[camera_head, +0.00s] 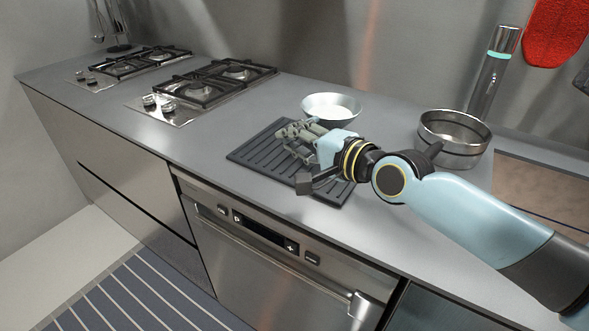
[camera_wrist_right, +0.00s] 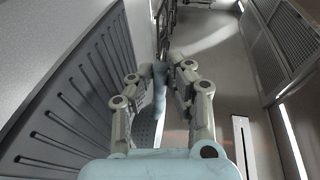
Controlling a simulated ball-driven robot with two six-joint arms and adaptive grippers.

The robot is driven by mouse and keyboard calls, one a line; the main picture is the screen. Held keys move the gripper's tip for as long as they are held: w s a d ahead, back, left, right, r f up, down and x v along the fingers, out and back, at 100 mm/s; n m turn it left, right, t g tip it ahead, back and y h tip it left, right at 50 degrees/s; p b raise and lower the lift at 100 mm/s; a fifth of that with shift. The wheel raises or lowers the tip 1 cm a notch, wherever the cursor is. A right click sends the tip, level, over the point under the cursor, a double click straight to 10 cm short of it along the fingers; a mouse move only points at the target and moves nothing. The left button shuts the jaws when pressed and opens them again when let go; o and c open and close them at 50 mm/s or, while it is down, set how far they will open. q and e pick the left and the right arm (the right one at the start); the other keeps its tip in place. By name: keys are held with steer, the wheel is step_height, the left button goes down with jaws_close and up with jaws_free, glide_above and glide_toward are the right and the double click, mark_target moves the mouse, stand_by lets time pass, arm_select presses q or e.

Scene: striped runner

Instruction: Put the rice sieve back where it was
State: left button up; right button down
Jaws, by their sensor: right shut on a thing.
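My right gripper (camera_head: 287,140) hangs over the black ribbed mat (camera_head: 244,154) on the counter. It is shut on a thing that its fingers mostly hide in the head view. In the right wrist view, a slender blue-grey part (camera_wrist_right: 160,88) shows between the fingertips, with a finely dotted patch below it. I take this to be the rice sieve, but its full shape does not show. A shiny shallow bowl (camera_head: 331,109) stands behind the gripper, and a deeper metal bowl (camera_head: 453,138) stands to the right, behind my arm. My left gripper is not in view.
Two gas hobs (camera_head: 205,90) are set in the counter to the left. A tall metal cylinder with a teal band (camera_head: 490,78) stands at the back right. A red cloth-like thing (camera_head: 556,32) hangs above. The counter's front edge runs close to the mat.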

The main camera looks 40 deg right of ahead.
step_height(320, 180, down, 4)
steer(key=b, duration=0.3)
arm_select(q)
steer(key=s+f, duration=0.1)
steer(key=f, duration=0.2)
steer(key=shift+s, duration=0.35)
arm_select(e)
steer(key=shift+r, duration=0.1)
steer(key=c, duration=1.3)
jaws_free()
steer(key=shift+f, duration=0.2)
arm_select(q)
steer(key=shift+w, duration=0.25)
arm_select(e)
steer(key=shift+r, duration=0.1)
